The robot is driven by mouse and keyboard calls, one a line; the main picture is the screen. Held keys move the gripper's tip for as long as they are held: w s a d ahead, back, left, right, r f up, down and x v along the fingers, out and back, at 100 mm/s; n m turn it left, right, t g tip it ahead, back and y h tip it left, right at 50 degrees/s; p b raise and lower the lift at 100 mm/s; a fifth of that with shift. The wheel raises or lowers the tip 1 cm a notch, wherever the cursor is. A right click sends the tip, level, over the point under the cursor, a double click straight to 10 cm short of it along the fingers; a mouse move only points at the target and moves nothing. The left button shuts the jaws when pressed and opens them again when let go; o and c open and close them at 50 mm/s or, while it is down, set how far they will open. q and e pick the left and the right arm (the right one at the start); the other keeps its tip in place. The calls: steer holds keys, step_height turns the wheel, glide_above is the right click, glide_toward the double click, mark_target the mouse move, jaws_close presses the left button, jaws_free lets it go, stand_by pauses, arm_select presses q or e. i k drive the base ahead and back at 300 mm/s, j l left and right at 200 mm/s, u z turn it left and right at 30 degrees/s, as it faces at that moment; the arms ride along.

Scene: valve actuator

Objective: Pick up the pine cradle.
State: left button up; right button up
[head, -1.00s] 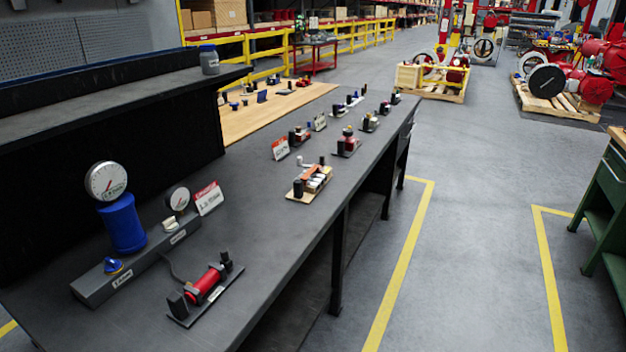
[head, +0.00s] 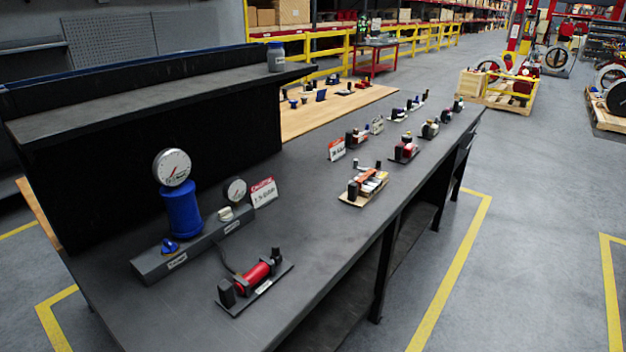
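A small light-wood cradle (head: 363,188), which looks like the pine one, rests on the dark workbench (head: 310,235) near its front edge, right of the middle of the head view. It carries a white part and a reddish-brown bar, with black upright blocks on it. Its details are too small to make out. Neither of my grippers shows in the head view.
A gauge on a blue cylinder (head: 181,205) and a grey manifold (head: 190,245) stand at the bench's left. A red cylinder on a dark plate (head: 256,275) lies nearer. Several small assemblies line the far bench. The floor aisle (head: 530,200) right of the bench is clear.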

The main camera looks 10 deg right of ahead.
mark_target(366, 181)
steer(key=i+l+u, duration=0.3)
steer(key=l+u, duration=0.3)
steer(key=l, duration=0.2)
steer(key=i+l+u, duration=0.15)
steer(key=l+u, duration=0.15)
steer(key=l, duration=0.2)
steer(key=i+l+u, duration=0.1)
steer(key=l+u, duration=0.2)
steer(key=l, duration=0.15)
steer(key=l+u, duration=0.2)
steer(key=l, duration=3.15)
